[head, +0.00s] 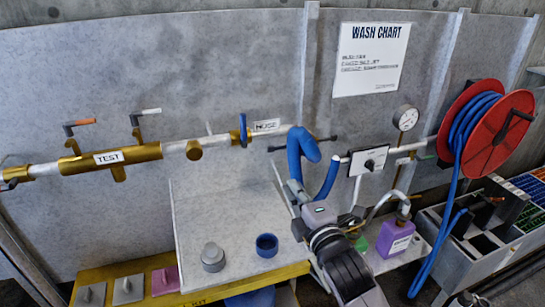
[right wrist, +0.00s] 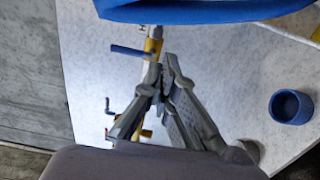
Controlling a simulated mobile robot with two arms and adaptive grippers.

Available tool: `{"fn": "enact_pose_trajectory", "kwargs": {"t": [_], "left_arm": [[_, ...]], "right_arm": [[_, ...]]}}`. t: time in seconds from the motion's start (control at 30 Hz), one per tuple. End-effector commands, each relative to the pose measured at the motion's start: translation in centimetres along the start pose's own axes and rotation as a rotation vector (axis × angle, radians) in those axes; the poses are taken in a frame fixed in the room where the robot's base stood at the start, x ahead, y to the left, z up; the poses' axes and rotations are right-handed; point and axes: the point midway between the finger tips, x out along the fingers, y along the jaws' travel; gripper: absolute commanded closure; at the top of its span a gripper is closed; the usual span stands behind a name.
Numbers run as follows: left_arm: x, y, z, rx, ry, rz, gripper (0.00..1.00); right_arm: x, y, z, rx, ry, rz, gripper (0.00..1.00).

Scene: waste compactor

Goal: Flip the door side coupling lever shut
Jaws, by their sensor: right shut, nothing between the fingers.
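The pipe end by the "HOSE" label (head: 266,125) meets the blue hose (head: 308,146). A dark lever (head: 276,149) sticks out left of this joint and another dark lever (head: 324,138) sticks out right. I cannot tell which is on the door side. A blue handle (head: 243,130) stands upright at the brass collar; the right wrist view also shows a blue handle (right wrist: 130,52). My right gripper (head: 292,186) is shut and empty, below the joint and apart from the levers in the head view. Its closed fingers (right wrist: 168,77) show in the wrist view. My left gripper is not in view.
Brass "TEST" pipe (head: 110,157) runs left with orange and white handles. A grey board below holds a grey cap (head: 213,257) and a blue cup (head: 267,245). A purple jug (head: 395,237) and red hose reel (head: 497,130) stand right. The board's middle is clear.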

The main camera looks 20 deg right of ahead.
Motion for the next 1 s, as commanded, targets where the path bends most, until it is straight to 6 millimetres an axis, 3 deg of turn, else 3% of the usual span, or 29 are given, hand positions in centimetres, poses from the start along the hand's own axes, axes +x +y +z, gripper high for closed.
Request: {"fn": "enact_pose_trajectory", "kwargs": {"t": [0.23, 0.37, 0.8, 1.0], "left_arm": [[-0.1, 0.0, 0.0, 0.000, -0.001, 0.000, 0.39], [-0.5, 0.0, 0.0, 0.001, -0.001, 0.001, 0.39], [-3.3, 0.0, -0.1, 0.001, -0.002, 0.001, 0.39], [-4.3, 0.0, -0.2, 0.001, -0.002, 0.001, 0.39]], "right_arm": [[0.2, 0.0, 0.0, 0.002, 0.000, -0.001, 1.00], [1.2, 0.1, 0.0, 0.002, -0.001, -0.001, 1.00], [10.1, 0.2, 0.0, 0.006, -0.001, -0.002, 1.00], [12.8, 0.1, 0.0, 0.003, 0.001, -0.003, 1.00]]}}
